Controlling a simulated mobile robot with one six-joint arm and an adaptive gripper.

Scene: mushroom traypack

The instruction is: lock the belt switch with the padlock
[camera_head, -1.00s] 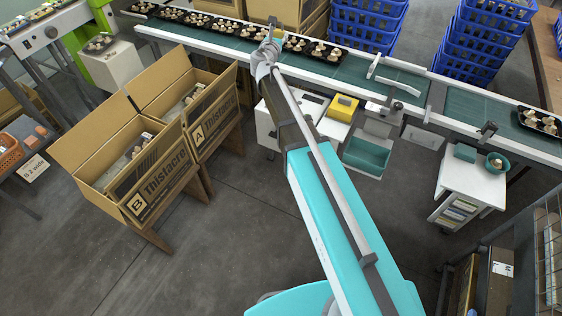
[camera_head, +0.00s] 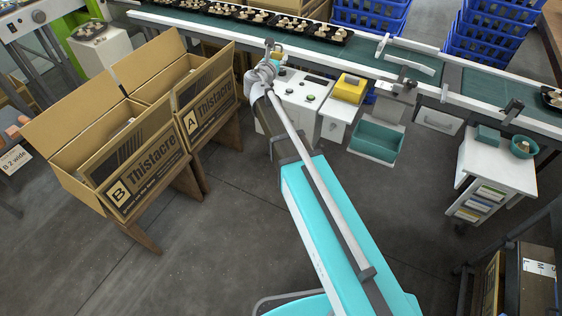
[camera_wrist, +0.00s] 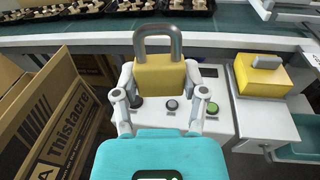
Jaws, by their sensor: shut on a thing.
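My gripper (camera_wrist: 161,98) is shut on the padlock (camera_wrist: 159,76), a yellow body with a grey metal shackle pointing up in the wrist view. In the head view my gripper (camera_head: 268,62) is small, over the left part of the white control box (camera_head: 300,95). In the wrist view the control box (camera_wrist: 224,122) lies beyond and below the padlock, with a black knob, a grey knob and a green button. I cannot tell which control is the belt switch. The padlock hides part of the panel, and it appears apart from the box.
Open cardboard cartons (camera_head: 150,170) stand close on the left. The conveyor belt (camera_head: 345,48) with mushroom trays runs behind.

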